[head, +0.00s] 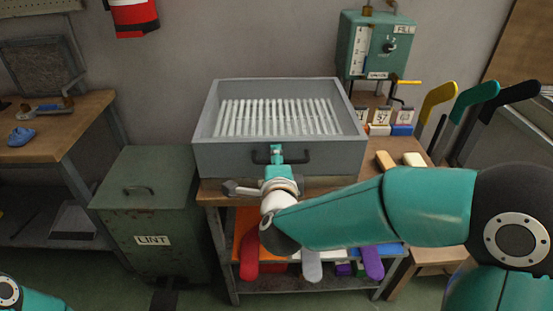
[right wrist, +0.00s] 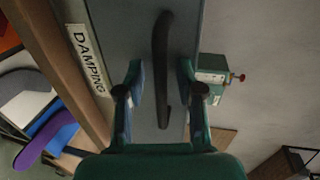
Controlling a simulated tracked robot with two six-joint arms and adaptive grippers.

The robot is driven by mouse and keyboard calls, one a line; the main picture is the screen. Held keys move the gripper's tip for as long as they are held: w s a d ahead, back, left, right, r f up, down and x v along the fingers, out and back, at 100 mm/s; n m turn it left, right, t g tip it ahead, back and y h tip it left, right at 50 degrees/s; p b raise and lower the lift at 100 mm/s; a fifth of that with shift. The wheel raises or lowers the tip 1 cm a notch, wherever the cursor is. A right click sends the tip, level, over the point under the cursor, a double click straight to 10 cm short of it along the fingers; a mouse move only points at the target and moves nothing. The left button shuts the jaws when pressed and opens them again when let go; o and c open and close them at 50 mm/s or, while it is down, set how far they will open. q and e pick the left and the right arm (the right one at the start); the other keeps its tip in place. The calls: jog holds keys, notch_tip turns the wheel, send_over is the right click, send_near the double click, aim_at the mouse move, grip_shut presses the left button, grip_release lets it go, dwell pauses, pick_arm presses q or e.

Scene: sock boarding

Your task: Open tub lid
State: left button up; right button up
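The grey tub (head: 213,157) stands on the workbench with a row of pale upright slats (head: 277,117) showing inside its walls. I cannot make out a separate lid. A dark bar handle (head: 300,156) is on its front; it also shows in the right wrist view (right wrist: 162,50), near a DAMPING label (right wrist: 88,58). My right gripper (head: 277,154) is at the handle, partly covering it. In the right wrist view the gripper (right wrist: 161,82) has its fingers apart, one on each side of the handle, with gaps visible. My left gripper is out of view.
A green LINT bin (head: 150,215) stands left of the bench. A grey tool (head: 242,188) lies on the bench's front edge. A green wall box (head: 373,45) and small blocks are at the right. Coloured paddle shapes (head: 373,262) stick out from the shelf below.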

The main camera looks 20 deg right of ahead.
jog(key=shift+s+d, duration=0.15)
jog(key=shift+d, duration=0.15)
jog(key=shift+c, duration=0.2)
jog(key=shift+d, duration=0.1)
grip_shut()
